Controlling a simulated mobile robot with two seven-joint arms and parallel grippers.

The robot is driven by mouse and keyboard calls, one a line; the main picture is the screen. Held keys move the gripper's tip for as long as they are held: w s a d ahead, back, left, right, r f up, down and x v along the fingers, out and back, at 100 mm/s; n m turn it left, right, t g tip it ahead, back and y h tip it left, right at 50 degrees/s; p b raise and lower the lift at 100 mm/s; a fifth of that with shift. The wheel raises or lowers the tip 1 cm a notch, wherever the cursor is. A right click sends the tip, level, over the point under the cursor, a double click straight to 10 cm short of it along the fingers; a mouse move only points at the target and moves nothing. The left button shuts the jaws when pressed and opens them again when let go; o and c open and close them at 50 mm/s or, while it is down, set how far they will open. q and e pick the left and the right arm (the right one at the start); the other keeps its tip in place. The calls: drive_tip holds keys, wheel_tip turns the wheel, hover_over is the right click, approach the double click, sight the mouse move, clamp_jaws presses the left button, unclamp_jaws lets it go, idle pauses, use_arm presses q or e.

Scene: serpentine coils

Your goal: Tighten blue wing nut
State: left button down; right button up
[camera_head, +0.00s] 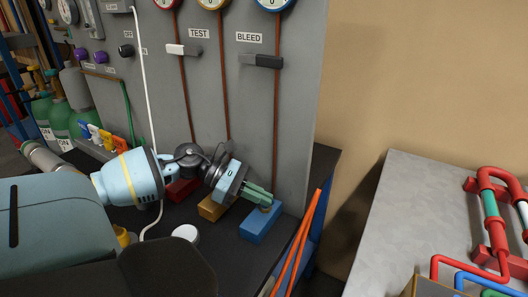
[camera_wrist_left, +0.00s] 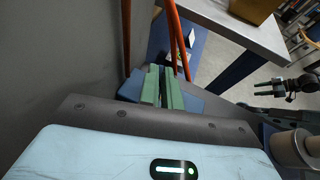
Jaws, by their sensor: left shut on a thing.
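My left gripper (camera_head: 267,196) reaches in from the left with its green fingers over the blue block (camera_head: 259,227) at the right end of the dark shelf. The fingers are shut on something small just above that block. The blue wing nut itself is hidden by the fingers; a small brownish piece shows at their tips. In the left wrist view, the green fingers (camera_wrist_left: 162,88) lie close together in front of the blue block (camera_wrist_left: 128,88).
A grey panel (camera_head: 240,90) with gauges, brown pipes and TEST and BLEED levers stands behind. Red (camera_head: 182,190) and yellow (camera_head: 212,208) blocks sit left of the blue one. Orange bars (camera_head: 298,240) lean close to its right. A grey table (camera_head: 385,215) holds coiled pipes.

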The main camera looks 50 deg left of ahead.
use_arm(q)
drive_tip(key=shift+w+r+m, duration=0.2)
drive_tip(key=shift+r+m, duration=0.1)
drive_tip(key=shift+r, duration=0.1)
drive_tip(key=c, duration=1.6)
unclamp_jaws()
drive_tip(key=shift+f, duration=0.1)
drive_tip(key=shift+s+f, duration=0.1)
wheel_tip(320, 180, up, 4)
drive_tip(key=shift+f, duration=0.1)
drive_tip(key=s+d+r+p, duration=0.1)
drive_tip(key=s+d, duration=0.9)
drive_tip(key=s, duration=0.2)
drive_tip(key=shift+d, duration=0.2)
drive_tip(key=shift+r, duration=0.2)
